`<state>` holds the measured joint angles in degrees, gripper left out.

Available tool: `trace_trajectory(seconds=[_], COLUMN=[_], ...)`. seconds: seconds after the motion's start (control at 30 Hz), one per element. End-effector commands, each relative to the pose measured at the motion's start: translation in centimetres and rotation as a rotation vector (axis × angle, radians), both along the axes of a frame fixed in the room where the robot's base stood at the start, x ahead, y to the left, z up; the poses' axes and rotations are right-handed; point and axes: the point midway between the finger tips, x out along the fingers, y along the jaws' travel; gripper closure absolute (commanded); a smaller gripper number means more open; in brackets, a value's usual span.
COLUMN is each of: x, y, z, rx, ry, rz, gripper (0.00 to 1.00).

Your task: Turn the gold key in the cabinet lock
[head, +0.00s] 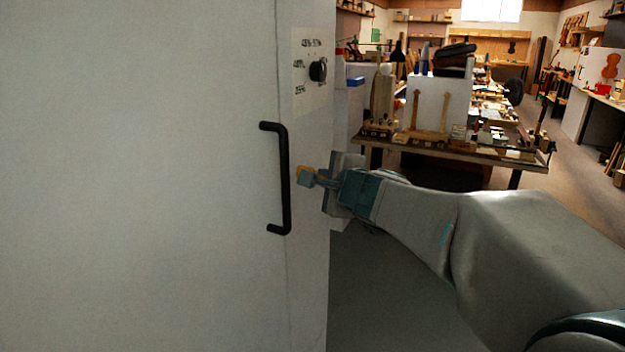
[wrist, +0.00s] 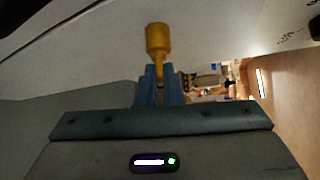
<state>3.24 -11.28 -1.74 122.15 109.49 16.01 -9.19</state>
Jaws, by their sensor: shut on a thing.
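The gold key (wrist: 158,40) shows in the wrist view, its wide end against the pale cabinet face and its near end between my fingers. My gripper (wrist: 159,82) is shut on it. In the head view my gripper (head: 311,179) reaches in from the right to the cabinet (head: 150,180), and a bit of the gold key (head: 300,170) shows at the fingertips, beside the door handle. The lock itself is hidden behind the key and fingers, so I cannot tell how far the key is turned.
A black bar handle (head: 285,180) stands out from the cabinet just left of my gripper. A black knob (head: 318,71) with a marked panel sits above. A crowded workbench (head: 470,152) stands behind on the right, with open floor beside it.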

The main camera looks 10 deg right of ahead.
Motion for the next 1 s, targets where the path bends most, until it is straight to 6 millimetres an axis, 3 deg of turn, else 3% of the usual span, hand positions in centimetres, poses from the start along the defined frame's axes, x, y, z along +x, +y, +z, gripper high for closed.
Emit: trace_trajectory(seconds=[1.0], x=[0.01], y=[0.0], z=[-0.49], rx=[-0.057], ry=[-0.08], rz=[0.001], gripper=[1.0])
